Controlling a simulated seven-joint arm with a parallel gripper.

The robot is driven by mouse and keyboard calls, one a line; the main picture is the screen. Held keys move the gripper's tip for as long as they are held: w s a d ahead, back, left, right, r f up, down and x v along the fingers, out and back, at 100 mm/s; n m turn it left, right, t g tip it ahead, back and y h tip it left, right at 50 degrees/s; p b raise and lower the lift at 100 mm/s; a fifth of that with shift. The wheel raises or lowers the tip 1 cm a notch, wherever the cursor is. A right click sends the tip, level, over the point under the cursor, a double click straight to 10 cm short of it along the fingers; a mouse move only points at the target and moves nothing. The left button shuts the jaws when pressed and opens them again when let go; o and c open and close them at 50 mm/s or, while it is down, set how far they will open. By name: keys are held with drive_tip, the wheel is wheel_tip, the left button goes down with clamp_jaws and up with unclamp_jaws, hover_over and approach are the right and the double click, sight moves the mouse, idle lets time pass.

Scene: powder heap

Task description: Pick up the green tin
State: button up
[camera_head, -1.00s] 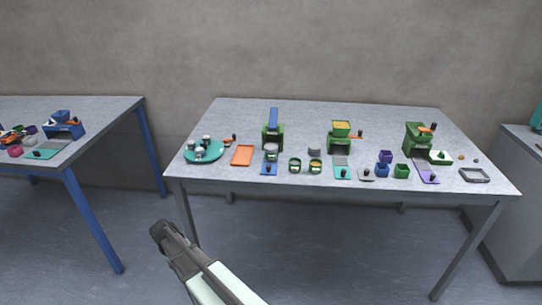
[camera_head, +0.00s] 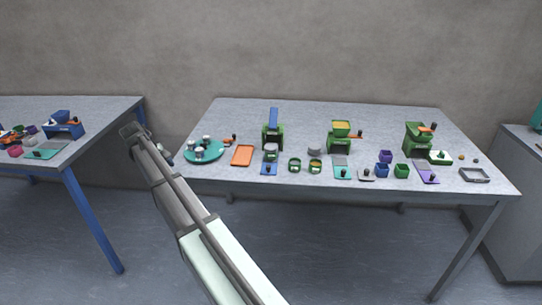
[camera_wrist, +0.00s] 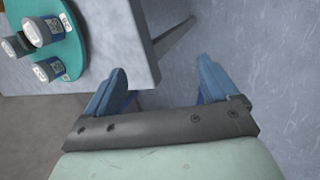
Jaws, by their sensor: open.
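A small square green container (camera_head: 401,171) stands on the middle table near its front edge, right of a blue one (camera_head: 382,170). Two round green containers stand further left, one (camera_head: 295,165) with a pale label and one (camera_head: 315,167) with an orange-yellow top. I cannot tell which of these is the green tin. My gripper (camera_head: 131,131) is in the air beside the table's left end, far from all of them. In the wrist view my gripper (camera_wrist: 161,82) is open and empty, with its blue fingers apart. No green container shows there.
A teal round tray (camera_head: 204,154) with several small grey-white cups sits at the table's left end; the tray also shows in the wrist view (camera_wrist: 72,62). An orange tray (camera_head: 242,155) and green mills (camera_head: 339,142) stand to its right. The table's back strip is clear.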

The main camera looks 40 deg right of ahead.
drive_tip(key=s+d+r+n+g+y, duration=0.1)
drive_tip(key=s+d+r+n, duration=0.2)
drive_tip(key=d, duration=0.9)
drive_tip(key=s+d+r+n+y, duration=0.1)
drive_tip(key=d+r+n, duration=0.25)
drive_tip(key=d, duration=0.75)
wheel_tip(320, 180, up, 8)
drive_tip(key=n+y, duration=0.2)
drive_tip(key=n, duration=0.3)
hover_over(271, 146)
drive_tip(key=f, duration=0.8)
drive_tip(key=shift+s+d+f, duration=0.1)
drive_tip(key=shift+d+f, duration=0.1)
drive_tip(key=shift+f, duration=0.15)
drive_tip(key=shift+a+f, duration=0.15)
drive_tip(key=shift+f, duration=1.15)
drive_tip(key=shift+a+f, duration=0.1)
drive_tip(key=shift+f, duration=1.15)
drive_tip(key=c, duration=1.1)
drive_tip(key=shift+r, duration=0.1)
drive_tip(key=shift+c, duration=0.2)
